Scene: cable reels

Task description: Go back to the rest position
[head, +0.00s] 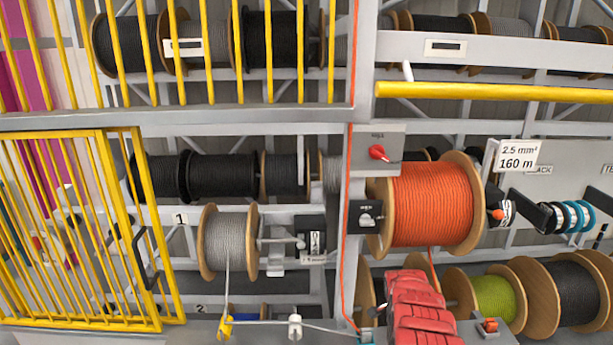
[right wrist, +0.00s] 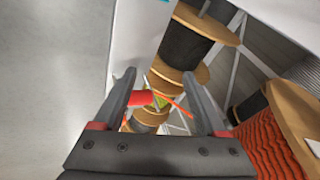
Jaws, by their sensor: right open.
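My right gripper (right wrist: 159,73) is open in the right wrist view, with its two dark fingers spread apart. Between and beyond the fingers I see a small red part (right wrist: 141,97) and a thin orange strand; I cannot tell whether either is within reach of the fingers. Nothing is clamped. The large orange cable reel (head: 432,205) hangs on the rack in the head view, and it also shows at the lower right of the right wrist view (right wrist: 270,145). My left gripper is not in view.
A grey cable reel (head: 228,240) hangs left of centre, its cable running down to a yellow clip (head: 226,325). A yellow barred gate (head: 75,235) stands at the left. Green (head: 495,300) and black reels (head: 573,292) fill the lower right. A pale surface (right wrist: 50,80) lies left of my right gripper.

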